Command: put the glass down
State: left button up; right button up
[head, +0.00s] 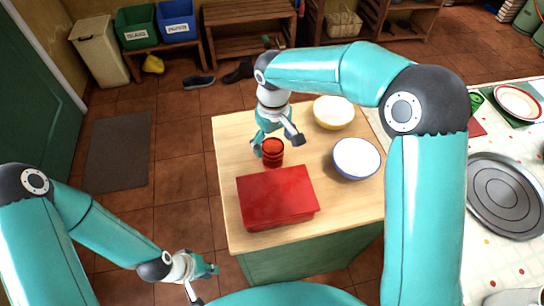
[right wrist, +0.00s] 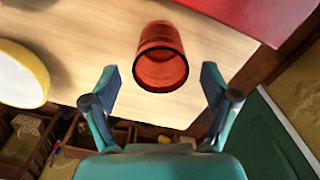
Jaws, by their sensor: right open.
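The glass (head: 272,152) is red-orange and see-through. It stands on the wooden top of the counter (head: 233,140), just behind the red box. In the right wrist view the glass (right wrist: 162,58) lies ahead, centred between the fingertips, with its round rim facing the camera. My right gripper (head: 278,145) is open around or just above the glass; the right wrist view (right wrist: 158,85) shows a clear gap on both sides, with no finger touching it. My left gripper (head: 205,285) is open and empty, low in front of the counter's left side.
A red box (head: 277,197) sits directly in front of the glass. A yellow bowl (head: 334,112) and a white bowl with a blue rim (head: 356,158) stand to the right. The counter's left strip is bare. A round grey tray (head: 505,195) lies on the spotted counter at right.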

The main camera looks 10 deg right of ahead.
jog(key=shift+f+p, duration=0.5)
jog(key=shift+f, duration=2.1)
jog(key=c, duration=1.5)
jog(key=shift+o, duration=0.2)
jog(key=shift+r, duration=0.15)
